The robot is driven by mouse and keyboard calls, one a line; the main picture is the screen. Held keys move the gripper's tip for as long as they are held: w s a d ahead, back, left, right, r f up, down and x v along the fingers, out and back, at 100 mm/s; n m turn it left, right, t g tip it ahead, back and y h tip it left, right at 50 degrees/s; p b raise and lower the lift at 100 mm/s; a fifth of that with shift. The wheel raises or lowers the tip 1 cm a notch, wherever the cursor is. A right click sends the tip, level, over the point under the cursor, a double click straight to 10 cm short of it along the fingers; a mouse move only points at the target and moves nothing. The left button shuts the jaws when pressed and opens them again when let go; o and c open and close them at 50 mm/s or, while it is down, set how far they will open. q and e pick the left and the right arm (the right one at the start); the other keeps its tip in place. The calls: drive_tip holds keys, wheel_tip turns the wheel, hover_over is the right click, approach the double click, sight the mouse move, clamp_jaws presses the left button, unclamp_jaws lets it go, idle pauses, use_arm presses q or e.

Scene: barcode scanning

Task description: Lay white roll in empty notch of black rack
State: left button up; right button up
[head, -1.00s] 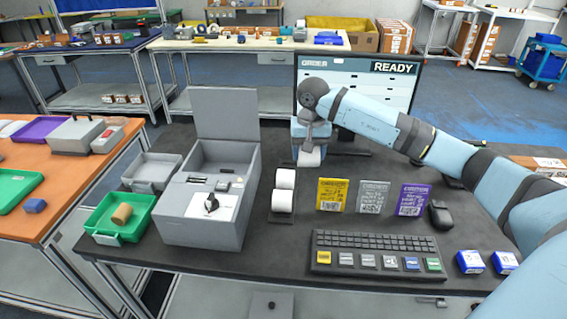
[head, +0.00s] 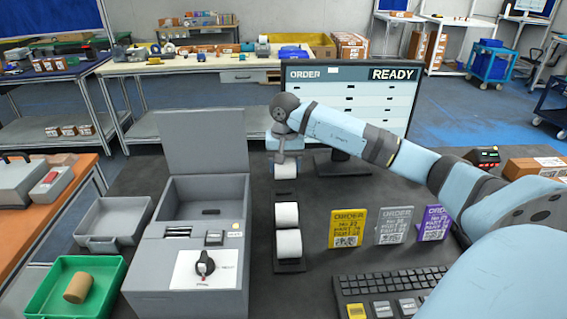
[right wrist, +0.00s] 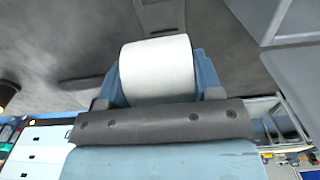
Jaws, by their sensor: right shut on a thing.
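A white roll (head: 286,171) is held in my right gripper (head: 286,160), which points down and is shut on it. The roll is just beyond the far end of the black rack (head: 290,267), in line with it and apparently above it. Two other white rolls, a far one (head: 286,214) and a near one (head: 288,243), lie in the rack. Part of the rack shows beyond them; its empty notch is hard to make out. In the right wrist view the held roll (right wrist: 157,66) sits between the blue fingers. My left gripper is out of view.
A grey box with a dial (head: 200,262) stands left of the rack. Yellow (head: 346,229), grey (head: 394,226) and purple (head: 434,223) order cards stand to the right, behind a keyboard (head: 390,283). The monitor (head: 400,110) stands behind my right arm.

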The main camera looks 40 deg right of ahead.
wheel_tip(320, 180, down, 7)
drive_tip(key=b, duration=0.3)
drive_tip(key=shift+w, duration=0.1)
drive_tip(key=shift+f+b, duration=0.8)
drive_tip(key=shift+f, duration=0.05)
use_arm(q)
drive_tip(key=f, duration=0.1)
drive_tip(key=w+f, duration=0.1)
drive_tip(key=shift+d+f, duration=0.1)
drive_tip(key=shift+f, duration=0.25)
use_arm(e)
drive_tip(key=o, duration=1.1)
drive_tip(key=shift+c, duration=0.2)
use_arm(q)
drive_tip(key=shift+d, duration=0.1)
use_arm(e)
drive_tip(key=shift+r, duration=0.1)
wheel_tip(320, 180, up, 14)
drive_tip(key=shift+f, duration=0.15)
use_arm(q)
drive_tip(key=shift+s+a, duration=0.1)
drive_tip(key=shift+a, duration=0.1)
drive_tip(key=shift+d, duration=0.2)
